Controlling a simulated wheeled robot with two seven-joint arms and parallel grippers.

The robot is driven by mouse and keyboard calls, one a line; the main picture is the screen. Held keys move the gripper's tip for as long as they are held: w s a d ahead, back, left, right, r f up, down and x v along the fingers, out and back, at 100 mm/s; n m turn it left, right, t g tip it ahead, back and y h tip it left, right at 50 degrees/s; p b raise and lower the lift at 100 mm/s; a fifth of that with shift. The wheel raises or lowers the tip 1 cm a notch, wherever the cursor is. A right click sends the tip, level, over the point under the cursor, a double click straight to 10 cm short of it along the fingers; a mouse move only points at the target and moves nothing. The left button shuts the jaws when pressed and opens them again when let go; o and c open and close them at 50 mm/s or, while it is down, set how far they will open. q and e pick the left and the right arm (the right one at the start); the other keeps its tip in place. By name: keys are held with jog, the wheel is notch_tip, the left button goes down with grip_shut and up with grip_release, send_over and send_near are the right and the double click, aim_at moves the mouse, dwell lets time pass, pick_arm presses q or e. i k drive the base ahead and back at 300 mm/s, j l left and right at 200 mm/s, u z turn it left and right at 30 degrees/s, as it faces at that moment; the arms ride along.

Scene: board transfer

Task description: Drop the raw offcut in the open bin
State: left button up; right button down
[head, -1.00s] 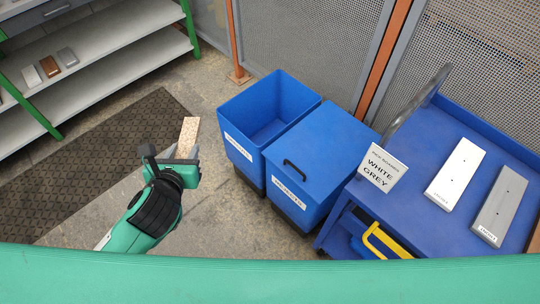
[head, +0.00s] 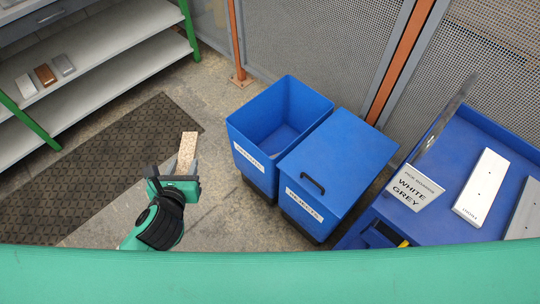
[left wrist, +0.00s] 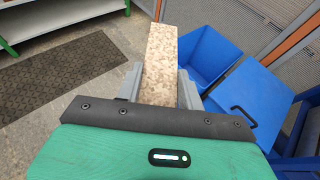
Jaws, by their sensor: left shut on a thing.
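The raw offcut (head: 187,150) is a tan, speckled rectangular strip. My left gripper (head: 180,172) is shut on its near end and holds it above the floor, left of the bins. In the left wrist view the offcut (left wrist: 160,62) points away between the two grey fingers (left wrist: 158,85). The open bin (head: 250,133) is blue with a white label, and its inside shows from above; it also shows in the left wrist view (left wrist: 212,62). The offcut is outside it, apart from it. My right gripper is not in view.
A blue bin with a closed lid (head: 340,155) and a black handle stands right of the open bin. A blue cart (head: 445,225) at right holds a sign (head: 414,187) and a white board (head: 482,187). A dark mat (head: 90,165) and shelves (head: 100,58) are at left.

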aim_at(276, 154)
jog(key=i+j, duration=0.35)
jog(key=j, duration=0.15)
jog(key=i+j, duration=0.35)
jog(key=j, duration=0.15)
jog(key=i+j, duration=0.3)
jog(key=j, duration=0.2)
jog(key=i+j, duration=0.2)
jog(key=j, duration=0.15)
jog(key=i+j+z, duration=0.15)
jog(key=i+j, duration=0.3)
jog(key=j, duration=0.25)
jog(key=i+j+z, duration=0.15)
jog(key=j, duration=0.2)
jog(key=i+j+z, duration=0.1)
jog(key=z, duration=2.75)
